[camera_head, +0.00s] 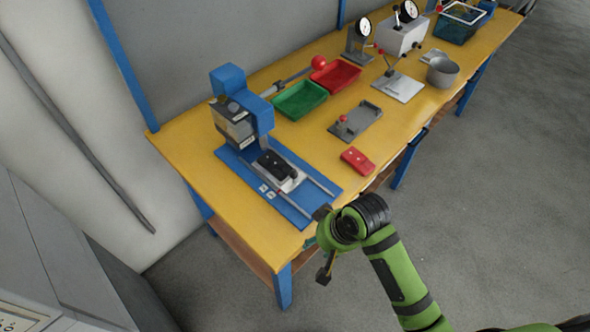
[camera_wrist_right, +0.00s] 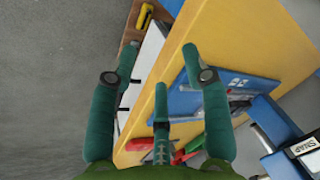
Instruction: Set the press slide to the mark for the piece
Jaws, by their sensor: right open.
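The blue press (camera_head: 240,105) stands at the near left end of the yellow table, on a blue base plate (camera_head: 308,186). Its slide (camera_head: 291,184) sits on rails in front of the press and carries a black piece (camera_head: 276,164). Small white labels (camera_head: 266,190) lie on the plate beside the slide; their print is too small to read. My right gripper (camera_head: 318,243) is open and empty, just off the table's front edge near the plate's front corner. In the right wrist view its spread fingers (camera_wrist_right: 160,60) show beside the base plate (camera_wrist_right: 205,100). My left gripper is out of view.
A green tray (camera_head: 300,100), a red tray (camera_head: 336,75), a grey fixture (camera_head: 356,121) and a red block (camera_head: 357,160) lie to the right of the press. Gauges and a grey pot (camera_head: 443,72) stand farther along. A lower shelf (camera_head: 238,240) runs under the table.

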